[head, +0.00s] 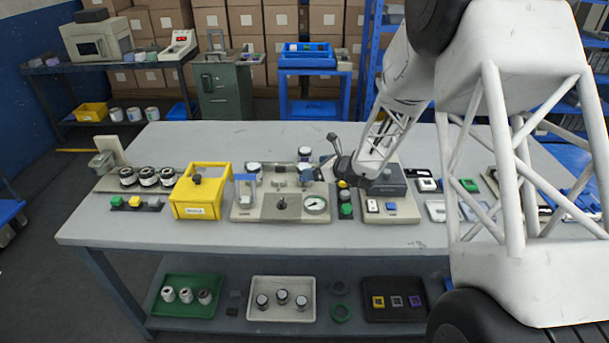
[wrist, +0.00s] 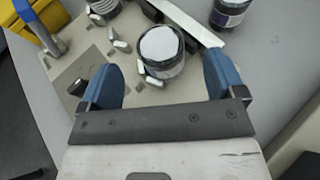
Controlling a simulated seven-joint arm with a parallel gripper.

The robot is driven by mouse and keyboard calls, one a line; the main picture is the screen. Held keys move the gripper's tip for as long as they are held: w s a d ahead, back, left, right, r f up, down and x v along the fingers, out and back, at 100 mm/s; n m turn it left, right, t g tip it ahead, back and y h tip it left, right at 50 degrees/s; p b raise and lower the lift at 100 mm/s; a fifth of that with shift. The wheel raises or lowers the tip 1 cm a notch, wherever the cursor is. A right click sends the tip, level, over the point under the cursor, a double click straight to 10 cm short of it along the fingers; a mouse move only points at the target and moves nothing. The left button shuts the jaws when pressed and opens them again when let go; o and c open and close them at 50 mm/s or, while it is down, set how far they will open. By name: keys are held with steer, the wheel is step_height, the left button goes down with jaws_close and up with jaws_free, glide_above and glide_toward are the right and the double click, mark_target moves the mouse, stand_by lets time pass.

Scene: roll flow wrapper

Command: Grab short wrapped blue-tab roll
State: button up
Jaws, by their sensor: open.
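My gripper (wrist: 161,76) is open, with its two blue fingertips apart on either side of a short dark roll with a white top (wrist: 162,50). The roll stands upright on the beige plate (wrist: 62,72) and I see no clear contact with the fingers. In the head view my gripper (head: 332,150) is at the right end of the plate (head: 262,211), close to that roll (head: 305,174). A second roll (wrist: 232,12) with a dark purplish label stands off the plate at upper right. A third (wrist: 103,7) is at upper left. I cannot make out a blue tab on any roll.
Small pale blocks (wrist: 122,46) lie around the near roll. A pale bar (wrist: 190,20) runs behind it.

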mark_target(305, 163)
steer(key=shift+w+a+f, duration=0.1)
steer(key=shift+a, duration=0.05)
steer(key=shift+x, duration=2.5)
steer(key=shift+f, duration=0.1)
steer(key=c, duration=1.1)
steer(key=shift+r, duration=1.8)
steer(key=s+d, duration=0.1)
steer(key=s, duration=0.4)
steer(key=s+d+r, duration=0.1)
steer(key=s, duration=0.4)
steer(key=s+d, duration=0.1)
steer(key=s, duration=0.4)
steer(key=shift+s+d+r, duration=0.2)
steer(key=shift+s+d, duration=0.1)
steer(key=shift+s, duration=0.05)
